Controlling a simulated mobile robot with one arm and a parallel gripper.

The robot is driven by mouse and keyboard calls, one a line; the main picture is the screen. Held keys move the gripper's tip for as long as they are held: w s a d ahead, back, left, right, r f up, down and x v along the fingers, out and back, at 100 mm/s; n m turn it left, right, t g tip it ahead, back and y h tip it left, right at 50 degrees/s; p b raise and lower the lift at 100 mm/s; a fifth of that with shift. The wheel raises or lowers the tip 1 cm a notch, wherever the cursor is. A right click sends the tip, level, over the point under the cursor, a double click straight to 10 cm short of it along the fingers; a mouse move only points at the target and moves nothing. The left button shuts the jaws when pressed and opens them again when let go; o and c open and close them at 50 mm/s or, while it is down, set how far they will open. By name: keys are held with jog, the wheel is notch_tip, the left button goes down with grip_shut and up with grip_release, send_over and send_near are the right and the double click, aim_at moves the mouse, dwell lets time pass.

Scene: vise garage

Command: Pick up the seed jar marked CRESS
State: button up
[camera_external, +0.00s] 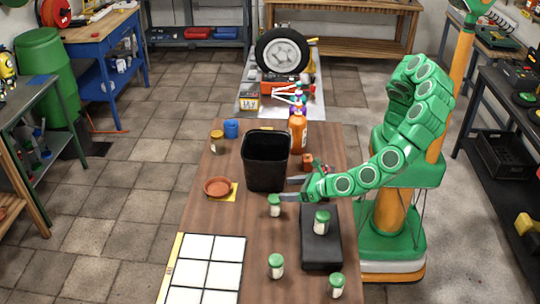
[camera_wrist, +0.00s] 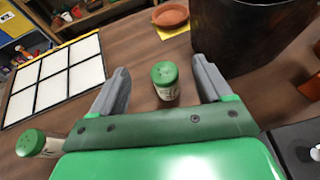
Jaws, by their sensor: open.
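Several small seed jars with green lids and pale labels stand on the brown table; no label is legible, so I cannot tell which is CRESS. One jar (camera_external: 274,205) stands in front of the black bin, and in the wrist view a green-lidded jar (camera_wrist: 165,82) is between my fingers, apart from both. Another jar (camera_external: 321,223) is on a black block (camera_external: 320,254). Two more stand nearer the front, a jar (camera_external: 276,266) and a jar (camera_external: 336,286). My gripper (camera_external: 288,189) is open and empty, low over the table, and it also shows in the wrist view (camera_wrist: 160,76).
A tall black bin (camera_external: 266,164) stands close to my gripper. A terracotta saucer (camera_external: 217,187), an orange bottle (camera_external: 297,132), a brown-lidded jar (camera_external: 216,142) and a blue container (camera_external: 231,128) are farther away. A white gridded tray (camera_external: 207,270) lies at the front left.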

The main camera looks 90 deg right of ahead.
aim_at(277, 198)
jog(key=shift+f, duration=2.15)
jog(key=shift+x, duration=2.5)
jog(key=shift+c, duration=0.3)
jog(key=c, duration=1.1)
jog(key=shift+r, duration=0.15)
